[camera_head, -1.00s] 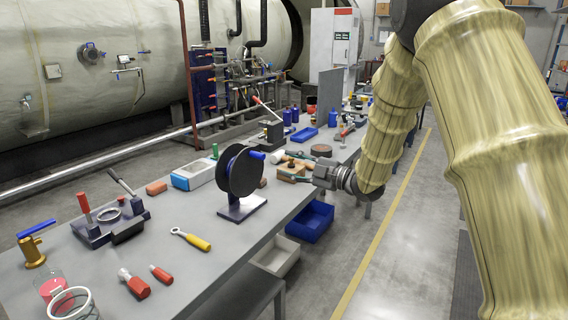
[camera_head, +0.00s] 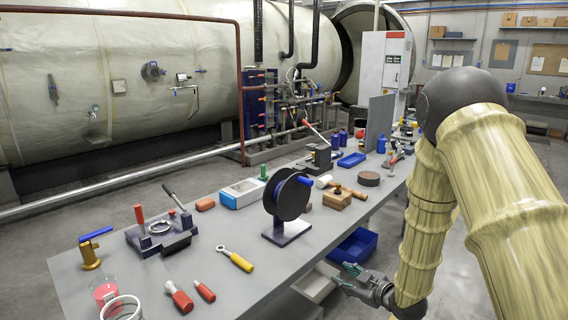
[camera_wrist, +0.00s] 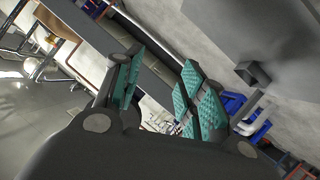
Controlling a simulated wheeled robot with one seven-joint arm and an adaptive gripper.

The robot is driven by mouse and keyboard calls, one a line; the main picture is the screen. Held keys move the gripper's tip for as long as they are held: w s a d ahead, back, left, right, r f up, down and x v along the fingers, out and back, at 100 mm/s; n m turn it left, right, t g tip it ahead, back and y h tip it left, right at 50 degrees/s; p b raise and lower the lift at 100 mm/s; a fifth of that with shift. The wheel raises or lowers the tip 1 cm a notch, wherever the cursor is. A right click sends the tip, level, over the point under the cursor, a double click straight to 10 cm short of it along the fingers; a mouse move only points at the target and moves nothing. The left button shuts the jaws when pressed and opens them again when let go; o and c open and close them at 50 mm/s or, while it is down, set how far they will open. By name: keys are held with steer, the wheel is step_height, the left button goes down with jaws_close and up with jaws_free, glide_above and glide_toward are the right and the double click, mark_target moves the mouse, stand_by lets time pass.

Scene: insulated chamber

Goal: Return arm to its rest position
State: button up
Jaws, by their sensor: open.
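My arm, in pale wood-like sleeves, hangs at the right of the head view. My gripper (camera_head: 348,277) is low beside the front edge of the workbench (camera_head: 240,262), over the aisle side near the bins. In the wrist view my gripper (camera_wrist: 165,85) shows two teal-padded fingers spread apart with nothing between them. The bench edge and floor show beyond the fingers.
A blue bin (camera_head: 354,248) and a grey bin (camera_head: 316,284) sit under the bench edge close to my gripper. The floor to the right is open.

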steer(key=s+d+f+m+g+h+p, duration=0.2)
steer(key=s+f+m+g+h, duration=0.4)
steer(key=s+f, duration=1.5)
steer(key=s+f+m+g, duration=0.2)
steer(key=s+m+g, duration=0.1)
steer(key=s, duration=1)
steer(key=s+d+f+m+g+p, duration=0.1)
steer(key=s+f+m+g, duration=0.1)
steer(key=s, duration=1.2)
steer(key=shift+m+g+h, duration=0.4)
steer(key=shift+m, duration=0.1)
